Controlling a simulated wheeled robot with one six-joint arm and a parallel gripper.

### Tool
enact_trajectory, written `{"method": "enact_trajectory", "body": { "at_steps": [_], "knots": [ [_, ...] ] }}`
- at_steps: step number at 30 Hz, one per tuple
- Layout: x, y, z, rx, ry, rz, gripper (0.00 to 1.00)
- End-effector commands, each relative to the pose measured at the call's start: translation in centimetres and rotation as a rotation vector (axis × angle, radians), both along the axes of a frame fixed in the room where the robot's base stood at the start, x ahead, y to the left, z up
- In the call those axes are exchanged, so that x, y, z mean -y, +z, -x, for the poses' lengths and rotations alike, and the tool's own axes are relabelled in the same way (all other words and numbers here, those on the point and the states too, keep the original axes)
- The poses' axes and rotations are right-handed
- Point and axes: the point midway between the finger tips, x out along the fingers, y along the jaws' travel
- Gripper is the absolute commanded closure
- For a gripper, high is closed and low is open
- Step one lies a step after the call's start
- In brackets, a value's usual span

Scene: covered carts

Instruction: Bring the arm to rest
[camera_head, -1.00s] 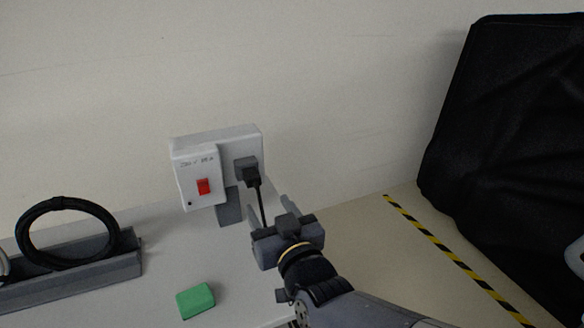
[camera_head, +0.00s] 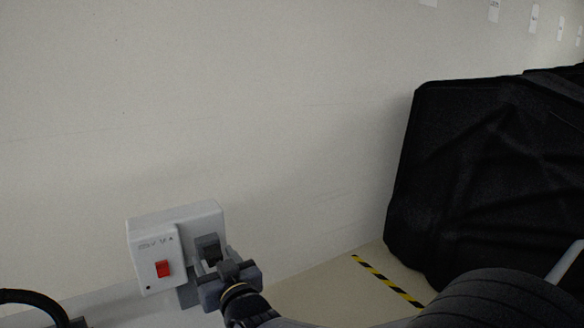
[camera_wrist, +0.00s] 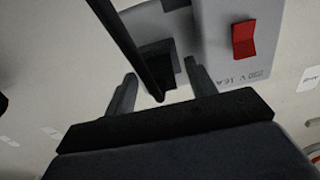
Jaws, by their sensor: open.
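My gripper (camera_head: 213,262) is open in front of the plug side of a white socket box on the wall. In the wrist view its two fingers (camera_wrist: 160,85) stand apart with the dark plug (camera_wrist: 157,62) showing between and beyond them. The plug (camera_head: 208,246) sits in the box, partly hidden by my gripper in the head view. I cannot tell whether the fingers touch it. A black cable (camera_wrist: 127,40) crosses the wrist view close to the fingers. My arm reaches in from the bottom right of the head view.
The socket box (camera_head: 150,240) carries a red switch (camera_head: 162,268), left of the plug. A black-covered cart (camera_head: 470,180) stands at right, beside yellow-black floor tape (camera_head: 388,280). A black cable coil (camera_head: 35,300) is at lower left.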

Motion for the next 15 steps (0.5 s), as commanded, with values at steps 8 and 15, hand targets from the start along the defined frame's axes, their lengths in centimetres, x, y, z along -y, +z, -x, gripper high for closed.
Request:
{"method": "enact_trajectory", "body": {
  "at_steps": [8, 15],
  "knots": [
    [0.0, -0.1, 0.0, 0.000, 0.000, 0.000, 0.47],
    [0.5, 0.0, 0.9, 0.001, 0.000, -0.001, 0.47]
  ]
}}
